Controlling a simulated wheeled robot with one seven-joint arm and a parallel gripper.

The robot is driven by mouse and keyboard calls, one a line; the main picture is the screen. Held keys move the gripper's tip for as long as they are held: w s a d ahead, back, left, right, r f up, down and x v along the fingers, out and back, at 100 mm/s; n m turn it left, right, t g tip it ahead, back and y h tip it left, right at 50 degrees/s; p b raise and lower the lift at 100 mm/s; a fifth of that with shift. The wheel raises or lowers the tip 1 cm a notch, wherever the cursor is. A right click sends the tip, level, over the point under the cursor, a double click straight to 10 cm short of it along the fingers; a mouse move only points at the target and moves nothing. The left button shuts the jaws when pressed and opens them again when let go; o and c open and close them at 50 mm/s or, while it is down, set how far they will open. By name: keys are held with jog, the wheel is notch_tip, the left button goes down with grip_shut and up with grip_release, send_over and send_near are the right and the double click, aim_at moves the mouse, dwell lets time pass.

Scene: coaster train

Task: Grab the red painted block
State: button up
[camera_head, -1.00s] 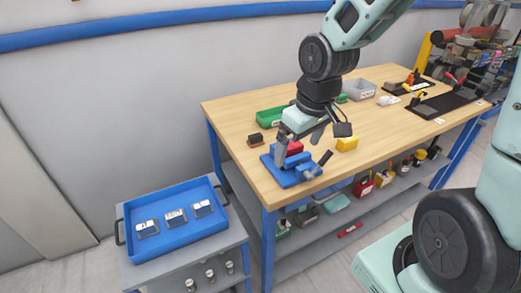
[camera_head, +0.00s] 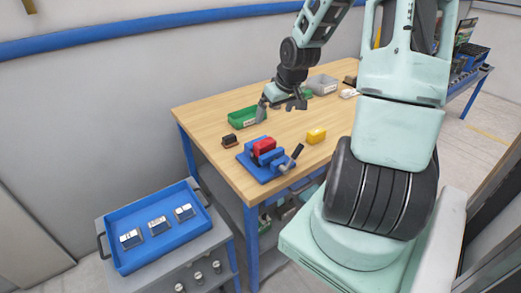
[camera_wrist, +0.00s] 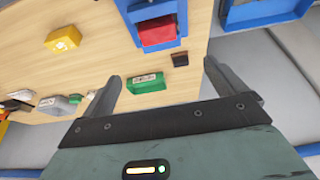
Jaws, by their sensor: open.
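The red painted block (camera_head: 264,146) sits in the blue vise (camera_head: 262,172) near the front left corner of the workbench. In the wrist view the red block (camera_wrist: 158,33) shows at the top, in the blue vise (camera_wrist: 180,20). My gripper (camera_head: 279,104) is above the bench, behind the vise and clear of the block. In the wrist view its two fingers (camera_wrist: 163,82) are spread wide with nothing held between them. A green bin (camera_wrist: 146,83) shows in the gap between the fingers, farther off.
A dark brown block (camera_head: 229,140) lies left of the vise and a yellow block (camera_head: 316,135) to its right. A green bin (camera_head: 242,118) and a grey bin (camera_head: 322,84) stand farther back. A blue tray (camera_head: 165,249) with metal parts is on a lower cart at left.

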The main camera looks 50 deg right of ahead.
send_over(265, 142)
jog(key=s, duration=0.2)
notch_tip(265, 142, down, 8)
jog(key=shift+s+a+p+x, duration=0.15)
jog(key=shift+p+x, duration=0.1)
jog(key=shift+x, duration=0.8)
jog(key=shift+s+a+p+x, duration=0.1)
jog(key=shift+s+p+x, duration=0.1)
jog(key=shift+x, duration=0.85)
jog(key=shift+s+a+p+x, duration=0.1)
jog(key=shift+p+x, duration=0.15)
jog(key=shift+x, duration=0.75)
jog(key=shift+f, duration=0.2)
jog(key=shift+w, duration=0.1)
jog(key=c, duration=1.3)
